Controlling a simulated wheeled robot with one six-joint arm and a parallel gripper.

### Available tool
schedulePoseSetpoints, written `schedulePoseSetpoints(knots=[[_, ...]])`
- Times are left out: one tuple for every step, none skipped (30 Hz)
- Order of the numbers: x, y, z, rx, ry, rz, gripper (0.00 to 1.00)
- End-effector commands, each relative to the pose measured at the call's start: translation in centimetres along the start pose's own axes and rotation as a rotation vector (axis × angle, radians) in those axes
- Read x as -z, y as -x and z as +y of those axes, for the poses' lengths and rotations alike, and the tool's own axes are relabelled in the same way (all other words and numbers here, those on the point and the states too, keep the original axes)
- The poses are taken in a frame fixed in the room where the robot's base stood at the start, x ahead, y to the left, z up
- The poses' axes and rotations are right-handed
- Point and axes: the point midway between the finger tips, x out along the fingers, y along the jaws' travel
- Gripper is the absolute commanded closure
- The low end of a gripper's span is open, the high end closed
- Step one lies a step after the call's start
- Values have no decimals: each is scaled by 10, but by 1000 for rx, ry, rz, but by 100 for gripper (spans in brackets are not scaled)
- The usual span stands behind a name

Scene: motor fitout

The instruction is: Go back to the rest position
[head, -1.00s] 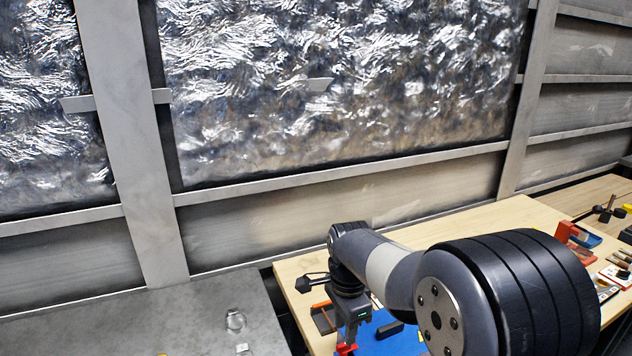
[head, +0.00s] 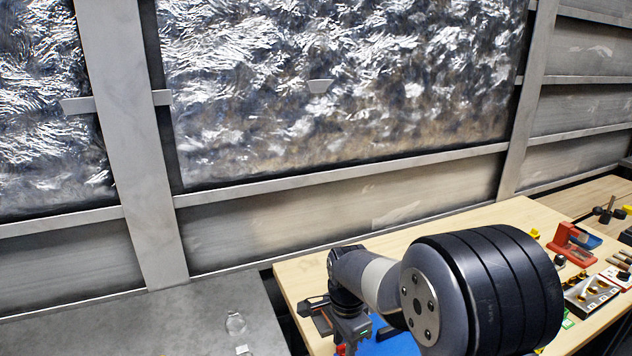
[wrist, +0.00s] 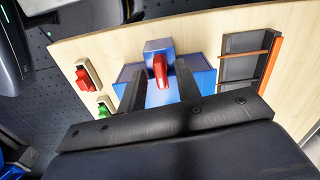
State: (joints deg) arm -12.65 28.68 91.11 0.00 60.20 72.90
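My gripper (wrist: 158,92) shows in the wrist view with its two dark fingers spread apart and nothing held between them. Beyond the fingertips is a blue block with a red handle-like part (wrist: 160,70), which appears in the gap between the fingers. I cannot tell how far below the fingers it is. In the head view my wrist hangs over the left part of the wooden bench (head: 470,222), and the fingertips are at or below the bottom edge. A blue surface (head: 395,343) shows beside it, partly hidden by my arm.
In the wrist view, a red part (wrist: 84,78) and a green part (wrist: 103,108) sit left, and a dark tray with an orange edge (wrist: 238,66) right. Red and blue tools (head: 572,243) stand at the bench's right. A grey table (head: 150,325) holds a clear glass item (head: 236,323).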

Motion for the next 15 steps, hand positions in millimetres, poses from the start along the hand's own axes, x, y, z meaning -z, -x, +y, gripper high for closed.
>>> schedulePoseSetpoints(knots=[[0, 0, 0, 0, 39, 0, 68], [0, 0, 0, 0, 64, 0, 68], [0, 0, 0, 0, 97, 0, 68], [0, 0, 0, 0, 122, 0, 68], [0, 0, 0, 0, 147, 0, 68], [0, 0, 0, 0, 180, 0, 68], [0, 0, 0, 0, 205, 0, 68], [0, 0, 0, 0, 230, 0, 68], [0, 0, 0, 1, 263, 0, 68], [0, 0, 0, 1, 288, 0, 68], [0, 0, 0, 1, 312, 0, 68], [0, 0, 0, 1, 345, 0, 68], [0, 0, 0, 1, 369, 0, 68], [0, 0, 0, 1, 394, 0, 68], [0, 0, 0, 1, 427, 0, 68]])
